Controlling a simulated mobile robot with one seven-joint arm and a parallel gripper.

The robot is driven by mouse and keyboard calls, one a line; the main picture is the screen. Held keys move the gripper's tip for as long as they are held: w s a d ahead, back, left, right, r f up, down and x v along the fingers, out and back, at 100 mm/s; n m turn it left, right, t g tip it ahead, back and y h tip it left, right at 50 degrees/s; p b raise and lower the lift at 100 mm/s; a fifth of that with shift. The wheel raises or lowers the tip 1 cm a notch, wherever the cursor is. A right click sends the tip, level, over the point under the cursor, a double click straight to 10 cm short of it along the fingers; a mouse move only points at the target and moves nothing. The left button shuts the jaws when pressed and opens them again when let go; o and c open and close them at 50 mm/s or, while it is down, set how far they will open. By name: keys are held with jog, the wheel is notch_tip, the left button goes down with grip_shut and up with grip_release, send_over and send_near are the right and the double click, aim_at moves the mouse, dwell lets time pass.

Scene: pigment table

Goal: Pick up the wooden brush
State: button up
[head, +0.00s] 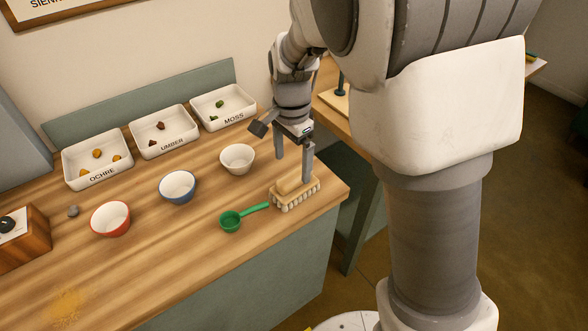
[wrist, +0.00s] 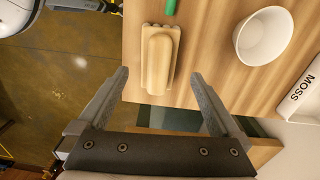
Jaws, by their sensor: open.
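The wooden brush (head: 296,188) lies bristles down near the right front corner of the table, its pale grip block on top. In the wrist view the brush (wrist: 158,58) lies ahead of the fingertips and between their lines. My gripper (head: 293,164) is open and empty, fingers pointing down, just above and behind the brush. In the wrist view the two fingers of my gripper (wrist: 160,74) are wide apart, with no contact with the brush visible.
A green scoop (head: 232,220) lies left of the brush, its handle tip close to it. A white bowl (head: 238,158), a blue bowl (head: 178,187) and a red bowl (head: 110,218) stand farther left. Labelled trays line the back. The table's edge is close to the brush.

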aim_at(295, 175)
jog(key=f, duration=0.2)
jog(key=f+b, duration=0.1)
jog(key=f, duration=0.5)
jog(key=shift+w+d, duration=0.1)
jog(key=shift+d, duration=0.2)
jog(key=c, duration=1.4)
jog(key=shift+r, duration=0.1)
jog(key=shift+r, duration=0.4)
notch_tip(295, 175, up, 4)
jog(key=shift+f+p, duration=0.1)
jog(key=shift+p, duration=0.25)
jog(key=s+d+r+p, duration=0.1)
jog(key=s+d+r, duration=0.4)
jog(key=s, duration=0.5)
jog(key=shift+s+r, duration=0.2)
jog(key=shift+r, duration=0.45)
jog(key=shift+d, duration=0.1)
